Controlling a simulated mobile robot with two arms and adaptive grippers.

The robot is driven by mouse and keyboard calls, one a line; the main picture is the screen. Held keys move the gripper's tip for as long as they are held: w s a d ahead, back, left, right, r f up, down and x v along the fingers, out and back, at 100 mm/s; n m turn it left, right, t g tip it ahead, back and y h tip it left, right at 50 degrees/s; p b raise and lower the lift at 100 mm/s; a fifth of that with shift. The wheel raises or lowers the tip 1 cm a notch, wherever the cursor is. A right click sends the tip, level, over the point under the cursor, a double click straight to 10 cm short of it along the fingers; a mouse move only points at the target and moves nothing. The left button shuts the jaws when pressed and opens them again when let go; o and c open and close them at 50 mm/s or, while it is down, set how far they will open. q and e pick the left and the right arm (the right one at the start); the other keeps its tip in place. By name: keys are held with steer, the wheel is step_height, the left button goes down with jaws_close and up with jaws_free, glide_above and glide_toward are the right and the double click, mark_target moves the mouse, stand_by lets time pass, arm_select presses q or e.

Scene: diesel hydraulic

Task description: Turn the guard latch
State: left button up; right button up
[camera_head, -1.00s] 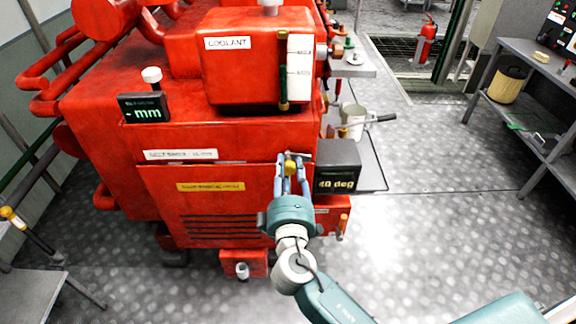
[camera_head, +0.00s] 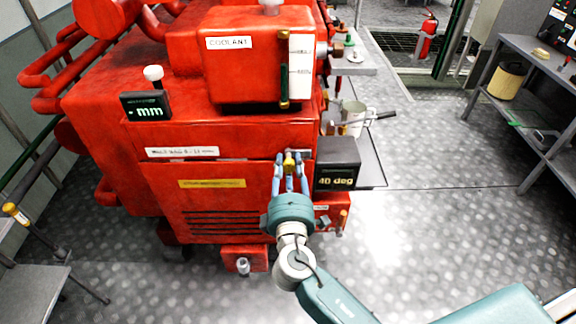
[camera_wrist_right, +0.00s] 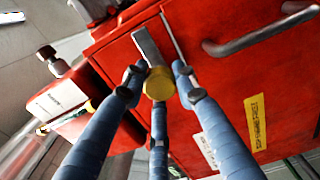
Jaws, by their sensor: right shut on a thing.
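The guard latch is a grey bar with a yellow knob (camera_head: 290,160) on the upper edge of the red machine's front panel. In the right wrist view the yellow knob (camera_wrist_right: 157,85) sits at the lower end of the grey bar (camera_wrist_right: 149,46), which is tilted against the red panel. My right gripper (camera_head: 290,164) has its blue fingers shut around the knob. The fingers hide part of the latch in the head view. A black display (camera_head: 337,166) just right of the latch reads "40 deg". My left gripper is not in view.
A grey handle (camera_wrist_right: 262,32) is on the panel near the latch. The red coolant tank (camera_head: 240,75) stands above. A mug (camera_head: 353,120) is on a ledge to the right. A workbench (camera_head: 535,110) stands far right; the floor between is clear.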

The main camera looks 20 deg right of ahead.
steer(key=o, duration=1.1)
steer(key=shift+s+d+f, duration=0.1)
steer(key=shift+d+f, duration=0.2)
steer(key=shift+o, duration=0.3)
steer(key=shift+d+r, duration=0.1)
steer(key=shift+s+a, duration=0.3)
steer(key=shift+s, duration=0.05)
steer(key=v, duration=1.1)
steer(key=shift+s+d, duration=0.15)
